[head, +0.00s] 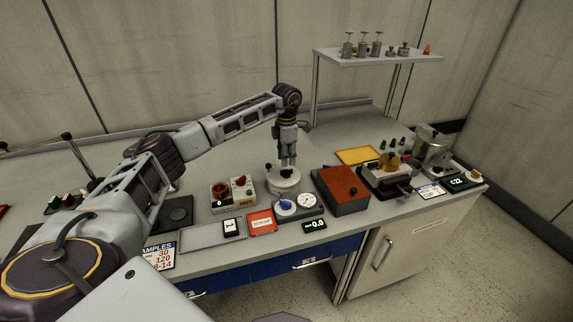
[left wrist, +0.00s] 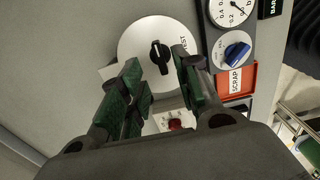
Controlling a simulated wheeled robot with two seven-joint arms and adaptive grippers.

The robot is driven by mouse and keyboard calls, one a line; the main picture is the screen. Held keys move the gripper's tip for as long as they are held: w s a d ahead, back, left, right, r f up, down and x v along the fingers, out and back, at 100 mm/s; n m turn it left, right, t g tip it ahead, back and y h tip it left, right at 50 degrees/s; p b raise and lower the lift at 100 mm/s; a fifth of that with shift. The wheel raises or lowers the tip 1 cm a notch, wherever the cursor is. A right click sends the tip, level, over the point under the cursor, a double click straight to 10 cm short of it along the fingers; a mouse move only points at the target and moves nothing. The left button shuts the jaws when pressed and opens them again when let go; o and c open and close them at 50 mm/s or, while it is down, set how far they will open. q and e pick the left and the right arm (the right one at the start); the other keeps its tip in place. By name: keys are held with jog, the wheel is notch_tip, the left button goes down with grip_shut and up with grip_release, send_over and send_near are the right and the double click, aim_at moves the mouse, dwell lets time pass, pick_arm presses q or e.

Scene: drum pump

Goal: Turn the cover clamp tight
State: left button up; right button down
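The white round pot (head: 284,184) stands on the bench under my left gripper (head: 288,162). In the left wrist view its flat white cover (left wrist: 140,42) carries a black clamp knob (left wrist: 160,57). My left gripper (left wrist: 157,72) is open and points down at the cover. Its two green-padded fingers are spread, with the knob showing in the gap between their tips. I cannot tell how far the tips are above the cover, and no finger visibly touches the knob. My right gripper is in neither view.
A gauge panel (head: 306,202) with a blue knob (head: 284,204) sits just in front of the pot. A red-topped box (head: 342,184) stands to the right, and a control box with a red dial (head: 220,190) to the left. A red scrap tray (head: 261,222) lies in front.

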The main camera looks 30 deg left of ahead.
aim_at(286, 170)
pick_arm(q)
notch_tip(286, 170, up, 7)
jog(key=shift+f, duration=0.15)
jog(key=shift+f, duration=0.1)
dwell(0.8)
